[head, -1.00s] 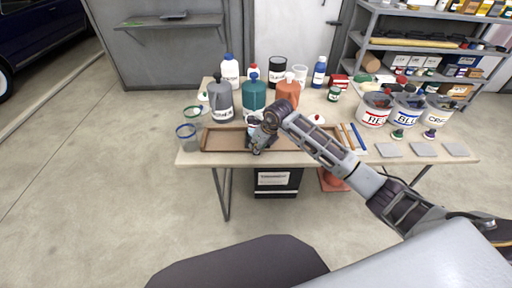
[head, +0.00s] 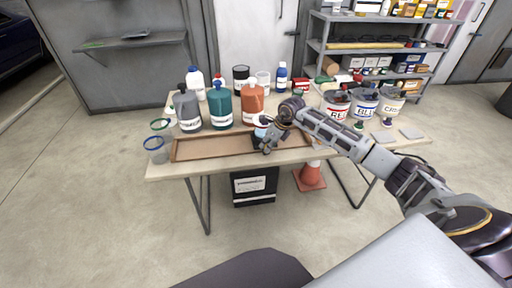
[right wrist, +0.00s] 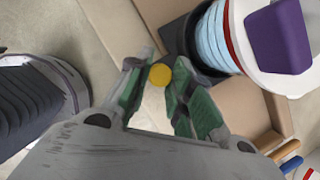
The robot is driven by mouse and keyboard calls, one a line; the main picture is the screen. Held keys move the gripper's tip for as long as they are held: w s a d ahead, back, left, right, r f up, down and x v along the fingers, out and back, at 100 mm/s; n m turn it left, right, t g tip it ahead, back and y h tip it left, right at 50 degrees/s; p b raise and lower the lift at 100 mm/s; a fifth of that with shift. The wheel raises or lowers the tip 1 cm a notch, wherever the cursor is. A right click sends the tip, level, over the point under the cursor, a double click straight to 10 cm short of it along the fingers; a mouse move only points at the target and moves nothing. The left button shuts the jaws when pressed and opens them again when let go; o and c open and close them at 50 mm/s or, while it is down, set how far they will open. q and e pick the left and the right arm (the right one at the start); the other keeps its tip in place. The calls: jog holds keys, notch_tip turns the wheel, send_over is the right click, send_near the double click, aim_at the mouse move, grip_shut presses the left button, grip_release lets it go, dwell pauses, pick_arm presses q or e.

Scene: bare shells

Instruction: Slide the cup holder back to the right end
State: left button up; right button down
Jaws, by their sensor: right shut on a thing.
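The cup holder (right wrist: 192,52) is a small dark piece in the long brown tray on the table, and a cup with light blue sides (right wrist: 213,38) stands in it. In the head view the cup (head: 261,128) shows a little right of the tray's middle. My right gripper (head: 268,146) is at the holder's front side. In the right wrist view its green-padded fingers (right wrist: 155,90) are shut around a round yellow knob (right wrist: 159,76) at the holder. The gripper hides much of the holder in the head view. My left gripper is out of view.
The brown tray (head: 215,148) runs along the table's front edge. Pump bottles in grey (head: 187,108), teal (head: 220,108) and orange (head: 253,106) stand behind it. Blue- and green-rimmed cups are at its left, labelled paint buckets (head: 335,106) at the right. A black bin (head: 253,188) stands below.

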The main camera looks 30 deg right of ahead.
jog(key=s+d, duration=0.1)
jog(key=d, duration=0.5)
jog(key=s+d+b, duration=0.1)
jog(key=d, duration=0.2)
jog(key=shift+s+d, duration=0.15)
jog(key=shift+s, duration=0.15)
jog(key=d, duration=0.1)
jog(key=s+d, duration=0.1)
jog(key=d, duration=0.1)
jog(key=shift+d+b, duration=0.15)
jog(key=shift+b, duration=0.25)
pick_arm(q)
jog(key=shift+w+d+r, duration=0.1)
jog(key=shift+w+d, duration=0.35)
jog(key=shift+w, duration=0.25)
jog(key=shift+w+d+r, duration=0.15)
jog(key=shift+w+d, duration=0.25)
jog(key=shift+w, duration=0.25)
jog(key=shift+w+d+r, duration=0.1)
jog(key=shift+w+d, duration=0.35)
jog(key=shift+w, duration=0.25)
pick_arm(e)
jog(key=shift+s+d, duration=0.15)
jog(key=shift+d, duration=0.6)
